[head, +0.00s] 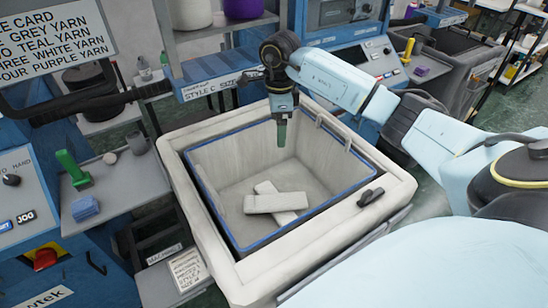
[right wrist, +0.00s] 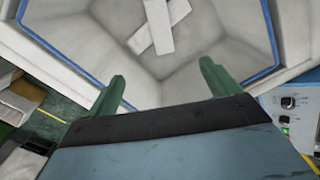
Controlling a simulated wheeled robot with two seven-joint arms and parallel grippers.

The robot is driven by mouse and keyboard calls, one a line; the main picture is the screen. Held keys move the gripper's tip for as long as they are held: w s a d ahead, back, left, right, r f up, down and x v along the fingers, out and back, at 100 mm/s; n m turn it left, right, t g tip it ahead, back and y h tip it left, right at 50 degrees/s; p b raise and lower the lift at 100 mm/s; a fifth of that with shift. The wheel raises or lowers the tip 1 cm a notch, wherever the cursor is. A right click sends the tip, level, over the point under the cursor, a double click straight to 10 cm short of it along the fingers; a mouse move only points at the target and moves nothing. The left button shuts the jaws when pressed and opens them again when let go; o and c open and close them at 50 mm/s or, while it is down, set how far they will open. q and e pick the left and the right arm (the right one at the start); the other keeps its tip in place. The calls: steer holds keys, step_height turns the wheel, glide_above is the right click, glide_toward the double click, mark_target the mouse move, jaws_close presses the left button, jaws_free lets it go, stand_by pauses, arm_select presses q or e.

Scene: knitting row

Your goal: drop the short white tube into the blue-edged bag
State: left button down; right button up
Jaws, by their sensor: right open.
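The blue-edged bag (head: 225,163) is a pale, deep bin with a blue rim inside a thick off-white frame. Two whitish bar-like pieces lie crossed on its floor; the upper piece (head: 277,203) rests across the lower piece (head: 267,187). I cannot tell which is the short white tube. Both pieces also show in the right wrist view, at its top. My right gripper (head: 282,133) hangs pointing down over the far part of the bag, above the pieces. Its green fingers (right wrist: 162,92) are apart with nothing between them. My left gripper is not in view.
A black handle (head: 371,196) sits on the frame's right edge. A shelf with a purple cone (head: 243,8) and a blue machine stand behind.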

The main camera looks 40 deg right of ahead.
step_height(320, 180, up, 8)
steer(key=shift+f, duration=0.1)
stand_by(0.6)
